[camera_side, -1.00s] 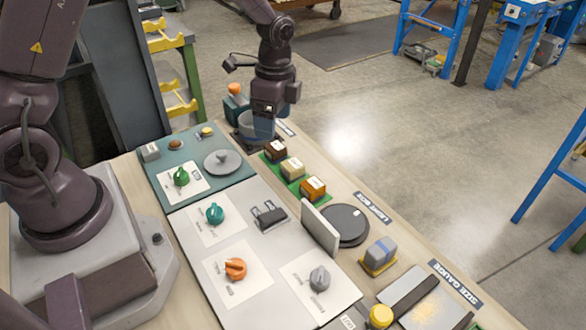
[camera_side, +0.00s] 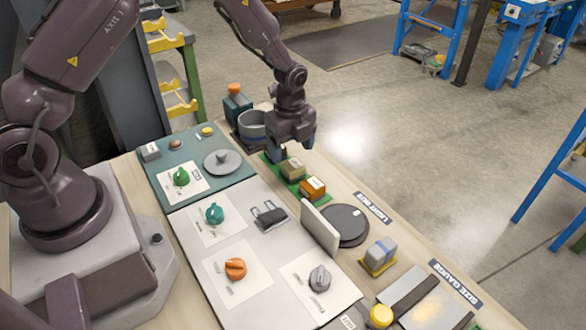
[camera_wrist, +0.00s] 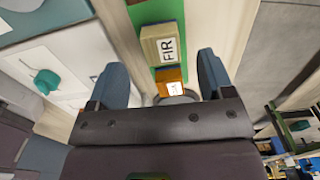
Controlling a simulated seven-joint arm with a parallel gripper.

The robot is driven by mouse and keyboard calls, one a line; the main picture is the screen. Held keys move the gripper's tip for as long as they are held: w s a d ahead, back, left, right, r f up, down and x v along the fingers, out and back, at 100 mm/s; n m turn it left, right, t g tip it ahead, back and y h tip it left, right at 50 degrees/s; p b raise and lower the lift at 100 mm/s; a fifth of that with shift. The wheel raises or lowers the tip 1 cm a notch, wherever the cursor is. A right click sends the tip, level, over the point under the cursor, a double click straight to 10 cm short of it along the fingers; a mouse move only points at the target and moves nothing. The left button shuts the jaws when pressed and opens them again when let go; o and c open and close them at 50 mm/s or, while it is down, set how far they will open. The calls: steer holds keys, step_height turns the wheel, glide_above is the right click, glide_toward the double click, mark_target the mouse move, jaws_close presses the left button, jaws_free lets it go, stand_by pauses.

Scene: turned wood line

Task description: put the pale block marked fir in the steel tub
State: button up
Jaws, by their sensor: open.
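The pale block marked FIR (camera_side: 293,169) sits on a green strip, in a row with an orange-brown block (camera_side: 313,188). In the wrist view the FIR block (camera_wrist: 160,45) lies ahead of my fingers, its label facing up. My gripper (camera_side: 291,147) is open and empty, pointing down over the far end of the strip, just beyond the pale block. In the wrist view my gripper (camera_wrist: 161,72) shows both fingers spread, apart from the block. The steel tub (camera_side: 251,127) stands behind my gripper to the left. The dark block at the strip's far end is mostly hidden.
An upright pale panel (camera_side: 318,230) and the round black light box plate (camera_side: 345,224) stand nearer on the bench. A dark box with an orange knob (camera_side: 235,100) stands behind the tub.

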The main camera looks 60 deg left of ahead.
mark_target(292, 162)
step_height(292, 162, down, 5)
steer(key=shift+w+f, duration=0.1)
steer(key=shift+c, duration=0.2)
steer(key=c, duration=1)
